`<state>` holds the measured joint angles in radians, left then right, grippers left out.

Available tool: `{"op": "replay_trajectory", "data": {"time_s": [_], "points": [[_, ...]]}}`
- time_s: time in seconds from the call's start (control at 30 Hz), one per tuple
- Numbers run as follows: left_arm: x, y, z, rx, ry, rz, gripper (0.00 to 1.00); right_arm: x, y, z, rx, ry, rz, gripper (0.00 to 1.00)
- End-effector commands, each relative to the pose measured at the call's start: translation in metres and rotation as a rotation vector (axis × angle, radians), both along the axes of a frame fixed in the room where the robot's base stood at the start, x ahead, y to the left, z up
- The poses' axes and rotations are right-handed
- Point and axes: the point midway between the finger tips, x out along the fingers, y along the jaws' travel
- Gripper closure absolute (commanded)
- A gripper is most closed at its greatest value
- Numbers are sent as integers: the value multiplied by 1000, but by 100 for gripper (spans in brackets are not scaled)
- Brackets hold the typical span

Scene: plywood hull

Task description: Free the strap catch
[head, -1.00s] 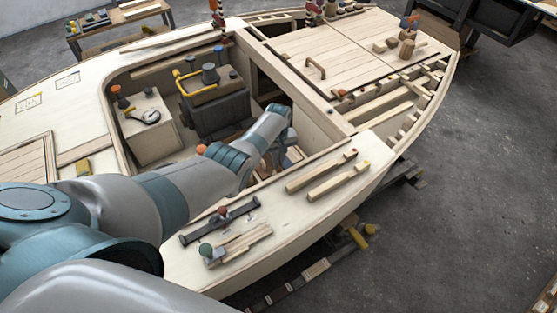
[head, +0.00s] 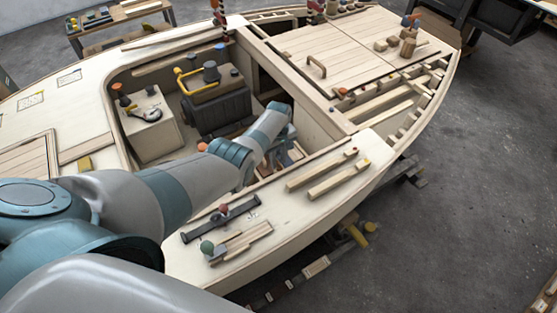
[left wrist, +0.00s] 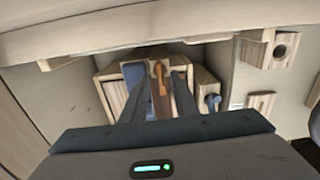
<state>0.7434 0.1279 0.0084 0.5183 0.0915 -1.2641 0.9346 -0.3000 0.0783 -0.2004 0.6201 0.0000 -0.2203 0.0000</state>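In the left wrist view, a wooden block (left wrist: 110,93) against the hull wall carries a blue strap (left wrist: 136,76) and an orange-brown lever (left wrist: 160,76), which I take to be the strap catch. My left gripper (left wrist: 159,88) points at it with its two dark fingers apart. The lever stands between the fingers in the picture; I cannot tell whether they touch it. The left finger overlaps the strap. In the head view my left arm reaches down into the cockpit opening, and its fingers are hard to make out there. My right gripper is not in view.
A wooden ledge (left wrist: 85,47) crosses above the block. A blue peg (left wrist: 213,101) sits to its right, with a holed wooden bracket (left wrist: 270,48) on the wall. In the head view, a dark battery-like box (head: 217,108) stands in the cockpit, and a dark bar (head: 218,219) lies on the side deck.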

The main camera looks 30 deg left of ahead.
Motion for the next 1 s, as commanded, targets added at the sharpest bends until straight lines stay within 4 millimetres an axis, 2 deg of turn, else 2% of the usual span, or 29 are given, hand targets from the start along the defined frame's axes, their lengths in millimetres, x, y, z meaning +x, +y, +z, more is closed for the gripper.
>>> {"op": "replay_trajectory", "data": {"time_s": [0.47,0.67,1.0], "points": [[-1,-1,4,-1,2,-1,73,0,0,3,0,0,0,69],[-1,-1,21,-1,2,-1,73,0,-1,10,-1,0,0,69],[0,0,65,-1,-2,0,73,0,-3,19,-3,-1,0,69]]}}
